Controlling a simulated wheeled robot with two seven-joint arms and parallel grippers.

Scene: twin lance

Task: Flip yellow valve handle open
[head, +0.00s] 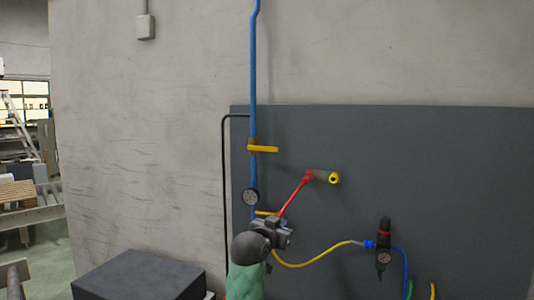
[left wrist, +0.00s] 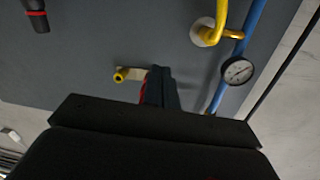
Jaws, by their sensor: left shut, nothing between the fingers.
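A yellow valve handle (head: 264,149) sticks out to the right, level, from the upright blue pipe (head: 253,80). A small yellow piece in the left wrist view (left wrist: 207,113), mostly hidden by my gripper body, may be this handle. A lower yellow piece (head: 266,213) shows just above my left gripper (head: 277,229). That gripper is shut and empty, below and right of the gauge. A red lever (head: 293,196) slants down from a yellow outlet (head: 334,178) towards the gripper. In the left wrist view the shut fingers (left wrist: 160,86) partly cover red; I cannot tell if they touch it.
A dial gauge (head: 251,197) sits on the blue pipe. A yellow hose (head: 312,259) runs right to a black regulator (head: 383,245). A dark box (head: 140,280) stands at the lower left. The grey panel (head: 430,160) is bare at upper right.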

